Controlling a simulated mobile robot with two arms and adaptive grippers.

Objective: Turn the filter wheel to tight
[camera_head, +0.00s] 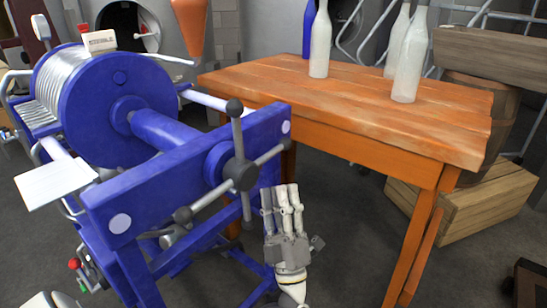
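The filter wheel (240,174) is a dark hub with several grey spokes, some ending in dark knobs. It sits on the front of the blue crossbar of the filter press (150,185). One spoke points up, one down, one lower left and one upper right.
An orange wooden table (340,90) with several bottles stands right of the press. A wooden crate (480,205) and a barrel (490,105) are behind it at the right. A white plate (55,183) juts from the press's left side. Grey floor (345,235) is open between press and table.

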